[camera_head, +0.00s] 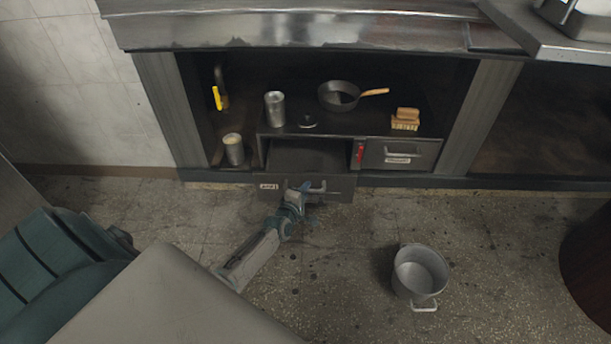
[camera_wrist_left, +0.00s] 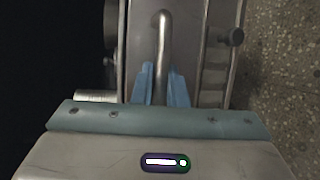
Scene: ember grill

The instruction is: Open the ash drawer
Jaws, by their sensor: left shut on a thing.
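The ash drawer (camera_head: 335,190) is a dark metal drawer low in the cabinet under the counter. Its front panel, with a small white label at the left, stands forward of the compartment, and dark space shows behind it. My left gripper (camera_head: 302,190) is at the bar handle (camera_head: 318,188) on that panel. In the left wrist view, the blue fingertips (camera_wrist_left: 162,88) of my left gripper are closed around one end of the metal handle bar (camera_wrist_left: 163,40). The drawer's inside is too dark to make out contents. My right gripper is not in view.
A second closed drawer (camera_head: 400,154) is to the right. A tin (camera_head: 233,149) stands left. A grey pot (camera_head: 420,270) stands on the floor at right; floor before the drawer is clear.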

